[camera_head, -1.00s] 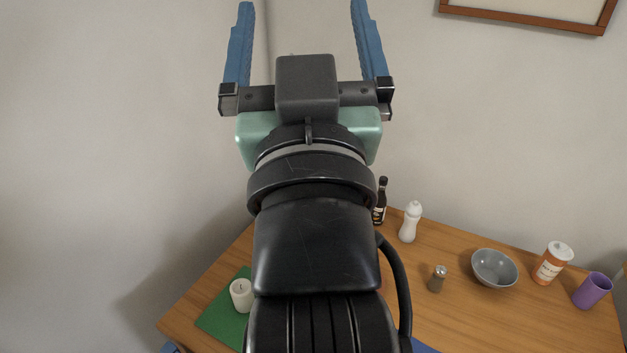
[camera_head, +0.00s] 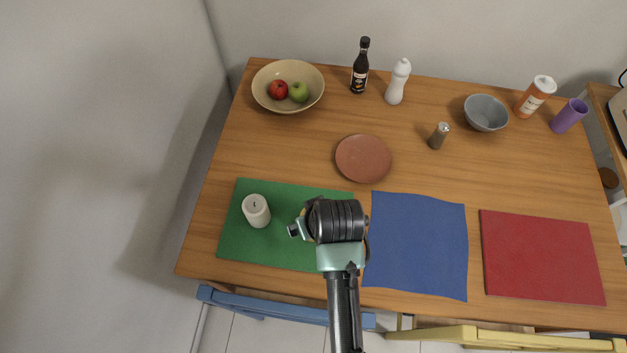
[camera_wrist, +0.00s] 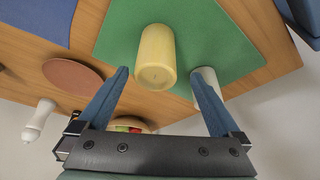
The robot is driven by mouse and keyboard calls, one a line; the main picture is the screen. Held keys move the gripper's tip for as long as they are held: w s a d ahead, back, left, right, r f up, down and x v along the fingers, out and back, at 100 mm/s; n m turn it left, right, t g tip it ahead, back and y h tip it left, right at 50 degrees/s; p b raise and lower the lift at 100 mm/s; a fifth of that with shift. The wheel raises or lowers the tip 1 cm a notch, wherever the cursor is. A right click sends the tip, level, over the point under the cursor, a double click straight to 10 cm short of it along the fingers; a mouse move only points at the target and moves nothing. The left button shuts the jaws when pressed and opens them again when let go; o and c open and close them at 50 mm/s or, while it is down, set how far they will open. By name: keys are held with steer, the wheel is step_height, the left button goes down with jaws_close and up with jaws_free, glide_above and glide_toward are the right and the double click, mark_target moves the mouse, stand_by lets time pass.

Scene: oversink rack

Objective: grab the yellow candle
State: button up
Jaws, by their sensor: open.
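The yellow candle (camera_wrist: 155,55) is a cylinder standing on the green mat (camera_wrist: 205,35) in the wrist view. My gripper (camera_wrist: 158,73) is open, with its two blue fingers apart on either side of the candle in that picture; nothing is held. I cannot tell how far the fingertips are from it. A white candle (camera_head: 256,211) stands on the left part of the green mat. It shows behind the right finger in the wrist view (camera_wrist: 207,76).
A brown plate (camera_head: 363,158) lies behind my arm. A blue cloth (camera_head: 418,245) and a red mat (camera_head: 540,257) lie to the right. A fruit bowl (camera_head: 310,90), dark bottle (camera_head: 359,68), white bottle (camera_head: 398,82), shaker (camera_head: 438,136) and grey bowl (camera_head: 485,113) stand farther back.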

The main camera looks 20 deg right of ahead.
steer(key=shift+x, duration=1.2)
steer(key=x, duration=0.4)
steer(key=shift+s+d, duration=0.3)
steer(key=shift+d, duration=0.05)
steer(key=shift+w+f, duration=0.3)
steer(key=shift+f, duration=0.35)
steer(key=shift+r, duration=0.1)
jaws_close()
